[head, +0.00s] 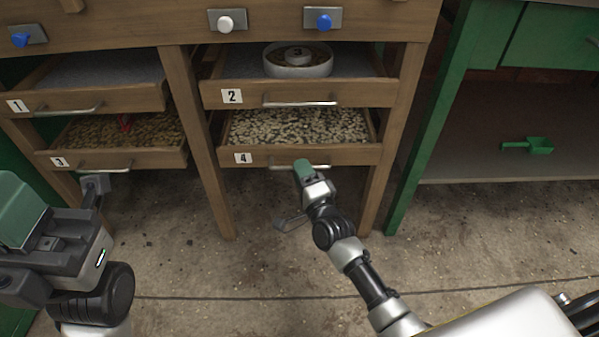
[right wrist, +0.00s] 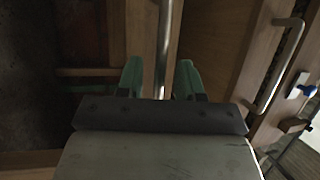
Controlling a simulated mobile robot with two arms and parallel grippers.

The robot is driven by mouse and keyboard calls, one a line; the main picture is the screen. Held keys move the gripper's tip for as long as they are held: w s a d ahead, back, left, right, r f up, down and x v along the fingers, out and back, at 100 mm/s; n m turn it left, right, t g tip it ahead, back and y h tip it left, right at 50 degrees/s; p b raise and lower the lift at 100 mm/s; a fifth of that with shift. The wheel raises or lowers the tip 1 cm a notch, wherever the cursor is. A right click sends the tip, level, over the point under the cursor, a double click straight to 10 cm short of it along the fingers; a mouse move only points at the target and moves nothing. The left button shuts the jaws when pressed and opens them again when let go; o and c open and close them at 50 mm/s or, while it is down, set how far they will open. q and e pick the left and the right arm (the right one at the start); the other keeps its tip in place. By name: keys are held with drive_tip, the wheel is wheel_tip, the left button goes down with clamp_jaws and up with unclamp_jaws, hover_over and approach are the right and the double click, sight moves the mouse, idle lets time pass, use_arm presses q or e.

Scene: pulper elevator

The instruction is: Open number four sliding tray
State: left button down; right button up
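The number four sliding tray (head: 345,156) is a wooden drawer at the lower right of the rack, labelled 4. Pale beans show behind its front board, and its full depth is hidden. Its metal bar handle (head: 318,167) runs along the front.
Tray 2 (head: 350,94), holding a round white container (head: 298,61), is above. Trays 1 (head: 135,97) and 3 (head: 125,159) are left, beyond a wooden post (head: 196,130). A green table leg (head: 428,135) stands right. The concrete floor (head: 250,265) in front is mostly clear.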

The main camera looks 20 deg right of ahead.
drive_tip(key=shift+x, duration=0.75)
clamp_jaws()
